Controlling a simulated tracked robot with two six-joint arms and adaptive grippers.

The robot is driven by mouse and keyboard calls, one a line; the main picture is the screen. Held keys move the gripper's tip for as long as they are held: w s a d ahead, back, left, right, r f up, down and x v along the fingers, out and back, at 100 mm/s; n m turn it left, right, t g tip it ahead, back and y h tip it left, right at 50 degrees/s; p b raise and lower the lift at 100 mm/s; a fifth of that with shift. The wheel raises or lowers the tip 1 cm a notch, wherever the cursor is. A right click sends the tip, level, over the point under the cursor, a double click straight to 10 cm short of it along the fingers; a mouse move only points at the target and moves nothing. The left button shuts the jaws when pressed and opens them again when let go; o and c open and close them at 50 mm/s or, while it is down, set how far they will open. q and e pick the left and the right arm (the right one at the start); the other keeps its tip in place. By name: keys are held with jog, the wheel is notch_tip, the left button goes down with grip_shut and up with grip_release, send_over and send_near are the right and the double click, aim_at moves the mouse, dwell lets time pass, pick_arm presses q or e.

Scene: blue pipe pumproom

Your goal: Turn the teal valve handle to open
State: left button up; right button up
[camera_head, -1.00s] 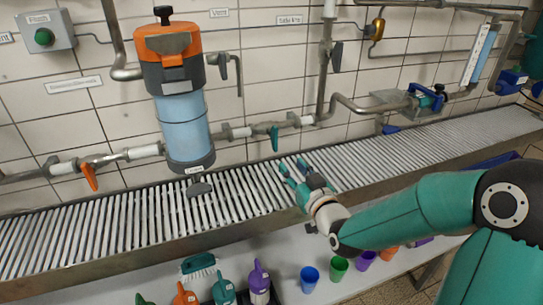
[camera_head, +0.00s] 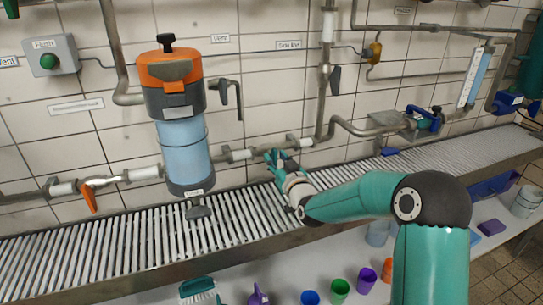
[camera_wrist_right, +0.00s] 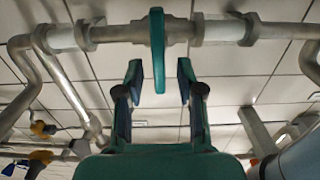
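The teal valve handle (camera_wrist_right: 157,50) shows in the right wrist view as a long narrow lever hanging down from a metal valve body (camera_wrist_right: 178,30) on the horizontal pipe. My right gripper (camera_wrist_right: 158,75) is open, with one finger on each side of the handle's lower end. Gaps show on both sides, so neither finger appears to touch it. In the head view my right gripper (camera_head: 276,161) is up at the wall pipe, overlapping the handle, so the two teal shapes are hard to tell apart there. My left gripper is not in view.
An orange-topped blue filter housing (camera_head: 180,125) stands left of the gripper. An orange valve handle (camera_head: 88,196) hangs on the same pipe further left. A slatted metal shelf (camera_head: 120,240) runs below the pipe. Coloured cups (camera_head: 340,291) stand below it.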

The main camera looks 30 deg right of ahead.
jog(key=shift+x, duration=1)
